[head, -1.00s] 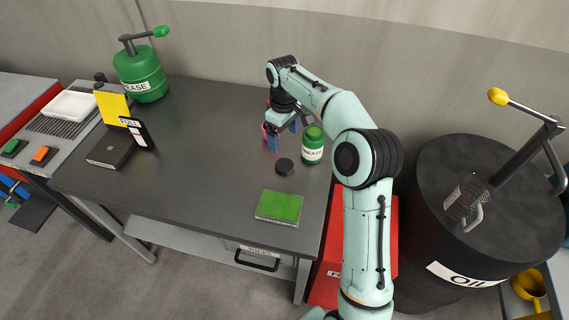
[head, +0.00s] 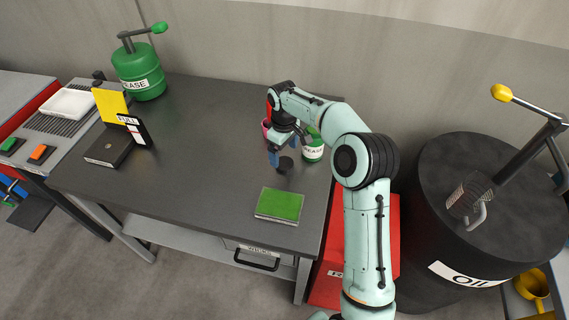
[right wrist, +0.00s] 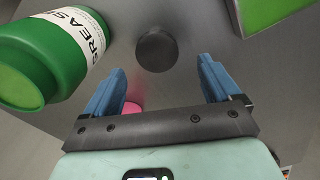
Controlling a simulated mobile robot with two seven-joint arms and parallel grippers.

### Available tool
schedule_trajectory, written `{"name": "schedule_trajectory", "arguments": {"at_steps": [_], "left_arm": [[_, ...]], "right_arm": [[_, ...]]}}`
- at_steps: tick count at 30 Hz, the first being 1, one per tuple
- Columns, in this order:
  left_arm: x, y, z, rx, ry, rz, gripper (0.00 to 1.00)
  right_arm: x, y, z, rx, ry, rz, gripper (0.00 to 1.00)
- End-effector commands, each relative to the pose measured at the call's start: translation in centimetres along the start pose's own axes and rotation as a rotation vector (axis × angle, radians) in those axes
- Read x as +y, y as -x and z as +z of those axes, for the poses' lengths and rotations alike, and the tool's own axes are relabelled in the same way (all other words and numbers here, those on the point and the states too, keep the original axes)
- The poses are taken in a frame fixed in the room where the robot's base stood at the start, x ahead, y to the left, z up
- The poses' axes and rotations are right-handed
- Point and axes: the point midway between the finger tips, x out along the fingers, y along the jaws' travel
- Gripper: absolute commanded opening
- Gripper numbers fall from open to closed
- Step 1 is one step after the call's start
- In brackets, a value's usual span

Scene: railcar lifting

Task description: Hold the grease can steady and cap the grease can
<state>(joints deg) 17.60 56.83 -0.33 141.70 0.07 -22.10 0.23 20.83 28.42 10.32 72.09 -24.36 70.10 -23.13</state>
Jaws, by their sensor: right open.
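The small green grease can (head: 314,151) with a white label stands near the right edge of the table, partly hidden behind my right arm. In the right wrist view the can (right wrist: 40,62) is at the upper left, beside the fingers. The round black cap (head: 286,164) lies on the table just left of the can. My right gripper (head: 281,153) is open and empty over the cap. In the right wrist view the cap (right wrist: 157,49) lies ahead of the two blue fingers (right wrist: 160,88), roughly centred between them and apart from both. My left gripper is not in view.
A pink object (head: 266,127) is partly hidden behind my right gripper. A green pad (head: 279,205) lies at the front right of the table. A large green grease pump (head: 139,75) stands at the back left. A black oil drum (head: 480,200) is right of the table.

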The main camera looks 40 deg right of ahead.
Motion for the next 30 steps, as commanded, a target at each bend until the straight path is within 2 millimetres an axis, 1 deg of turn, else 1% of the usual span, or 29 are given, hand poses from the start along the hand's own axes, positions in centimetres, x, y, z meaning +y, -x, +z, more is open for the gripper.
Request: {"name": "schedule_trajectory", "arguments": {"at_steps": [6, 10, 13, 22, 23, 24, 26, 27, 28, 30], "left_arm": [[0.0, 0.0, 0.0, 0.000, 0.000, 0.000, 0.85], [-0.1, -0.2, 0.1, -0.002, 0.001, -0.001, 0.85], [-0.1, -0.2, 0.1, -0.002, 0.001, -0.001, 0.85], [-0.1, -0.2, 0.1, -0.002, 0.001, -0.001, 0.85], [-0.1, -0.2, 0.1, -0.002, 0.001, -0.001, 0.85], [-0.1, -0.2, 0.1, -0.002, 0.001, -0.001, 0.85], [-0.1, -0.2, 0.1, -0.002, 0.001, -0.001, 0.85], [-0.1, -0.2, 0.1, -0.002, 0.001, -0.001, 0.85], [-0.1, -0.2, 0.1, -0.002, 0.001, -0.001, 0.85], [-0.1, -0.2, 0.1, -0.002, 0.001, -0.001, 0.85]], "right_arm": [[0.4, -3.1, 0.1, -0.006, 0.000, -0.003, 0.90], [0.4, -4.7, 0.0, -0.003, 0.000, -0.002, 0.90], [0.4, -5.1, 0.0, -0.002, 0.000, -0.001, 0.90], [0.4, -5.1, 0.0, -0.001, 0.000, -0.001, 0.90], [0.4, -5.1, 0.0, -0.001, 0.000, -0.001, 0.87], [0.4, -5.1, 0.0, -0.001, 0.000, -0.001, 0.73], [0.4, -5.1, 0.0, -0.001, 0.000, -0.001, 0.54], [0.4, -5.1, 0.0, -0.001, 0.000, -0.001, 0.41], [0.4, -5.1, 0.0, -0.001, 0.000, -0.001, 0.31], [0.4, -5.1, 0.0, -0.001, 0.000, 0.000, 0.31]]}}
